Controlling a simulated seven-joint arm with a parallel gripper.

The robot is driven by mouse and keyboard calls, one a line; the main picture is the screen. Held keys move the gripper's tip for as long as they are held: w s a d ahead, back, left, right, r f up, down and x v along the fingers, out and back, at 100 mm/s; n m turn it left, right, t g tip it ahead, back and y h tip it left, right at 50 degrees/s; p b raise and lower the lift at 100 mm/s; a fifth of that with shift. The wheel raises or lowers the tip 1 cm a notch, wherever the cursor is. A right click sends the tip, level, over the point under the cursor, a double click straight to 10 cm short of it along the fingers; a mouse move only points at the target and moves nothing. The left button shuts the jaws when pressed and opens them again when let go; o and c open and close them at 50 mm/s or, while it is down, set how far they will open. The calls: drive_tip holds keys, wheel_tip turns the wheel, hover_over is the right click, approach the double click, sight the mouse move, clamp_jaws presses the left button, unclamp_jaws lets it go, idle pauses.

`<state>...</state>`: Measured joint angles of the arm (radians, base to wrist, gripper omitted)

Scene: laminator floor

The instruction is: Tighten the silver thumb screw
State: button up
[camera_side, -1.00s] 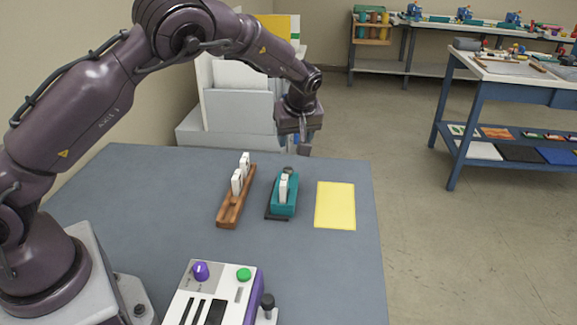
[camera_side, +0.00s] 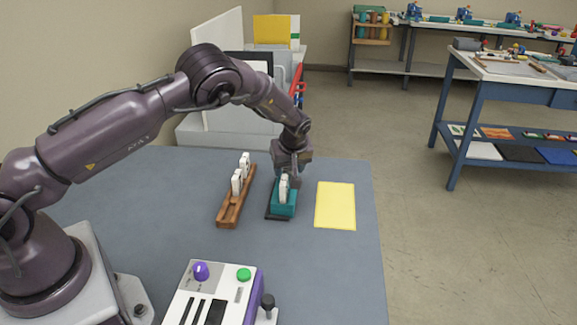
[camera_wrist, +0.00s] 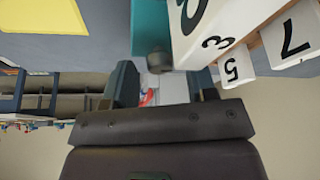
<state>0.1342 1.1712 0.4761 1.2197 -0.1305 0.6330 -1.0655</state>
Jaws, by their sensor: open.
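The silver thumb screw (camera_wrist: 159,60) shows in the wrist view as a grey round knob at the end of a teal holder (camera_wrist: 150,22). My gripper (camera_wrist: 162,74) is open, with one finger on each side of the screw and a gap visible on both sides.
A wooden rack (camera_side: 234,208) with white number pieces stands close to the left of the holder. A yellow sheet (camera_side: 335,205) lies to its right. A control box (camera_side: 212,295) with knobs is at the front.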

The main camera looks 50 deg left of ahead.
drive_tip(key=c, duration=0.9)
drive_tip(key=m, duration=0.2)
drive_tip(key=m+t+h, duration=0.1)
drive_tip(key=m, duration=0.2)
drive_tip(key=shift+s+a+t, duration=0.15)
drive_tip(key=shift+t, duration=0.15)
drive_tip(key=m+t+h, duration=0.1)
drive_tip(key=m, duration=0.3)
drive_tip(key=shift+a, duration=0.15)
drive_tip(key=m+h, duration=0.1)
drive_tip(key=m, duration=0.3)
drive_tip(key=shift+a+h, duration=0.1)
drive_tip(key=shift+h, duration=0.3)
drive_tip(key=m+h, duration=0.1)
drive_tip(key=m, duration=0.3)
drive_tip(key=shift+m+h, duration=0.4)
